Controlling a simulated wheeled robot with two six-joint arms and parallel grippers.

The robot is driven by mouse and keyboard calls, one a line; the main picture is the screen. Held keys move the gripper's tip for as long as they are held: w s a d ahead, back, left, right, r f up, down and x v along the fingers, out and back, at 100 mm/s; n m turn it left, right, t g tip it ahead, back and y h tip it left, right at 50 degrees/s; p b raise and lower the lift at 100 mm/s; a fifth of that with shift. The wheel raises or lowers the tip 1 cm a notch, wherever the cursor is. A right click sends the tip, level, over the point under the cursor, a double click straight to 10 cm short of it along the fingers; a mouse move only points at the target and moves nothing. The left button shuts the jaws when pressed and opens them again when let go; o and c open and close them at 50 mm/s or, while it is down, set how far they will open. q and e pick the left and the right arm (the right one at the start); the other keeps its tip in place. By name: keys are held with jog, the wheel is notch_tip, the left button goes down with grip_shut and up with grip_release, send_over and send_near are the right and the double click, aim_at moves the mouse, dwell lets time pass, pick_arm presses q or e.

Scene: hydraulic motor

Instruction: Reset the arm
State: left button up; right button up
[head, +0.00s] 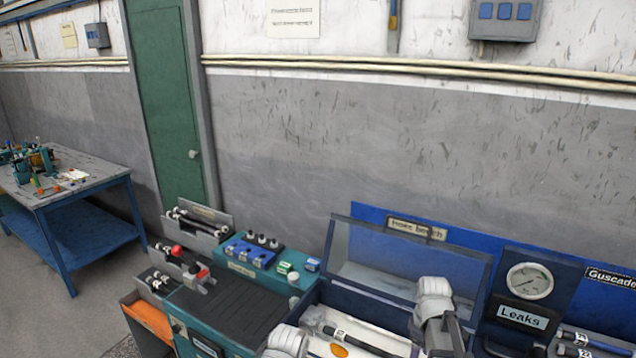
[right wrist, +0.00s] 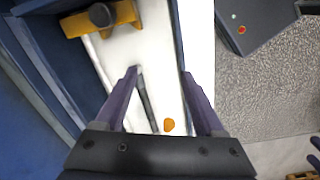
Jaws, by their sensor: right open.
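My right gripper (right wrist: 160,78) is open and empty in the right wrist view, its two dark fingers spread over the white inside of a blue box. A black rod (right wrist: 146,98) lies on that white floor between the fingers, apart from them. My right arm also shows over the open blue box (head: 462,268) in the head view. A white link of my left arm shows at the bottom edge; the left gripper is out of the picture.
A yellow part with a black knob (right wrist: 100,18) sits at the box's end. An orange disc (right wrist: 169,125) lies near the rod. The pressure gauge (head: 530,281) and Leaks panel stand right of the box. A teal bench (head: 222,312) with fittings stands left.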

jog(key=s+a+m, duration=0.2)
jog(key=s+a, duration=0.4)
jog(key=a, duration=0.5)
jog(key=s+a+m, duration=0.2)
jog(key=s+a, duration=0.4)
jog(key=a, duration=0.5)
jog(key=shift+s+a+h, duration=0.2)
jog(key=shift+s+h, duration=0.1)
jog(key=shift+h, duration=0.1)
jog(key=shift+d+r, duration=0.1)
dwell(0.5)
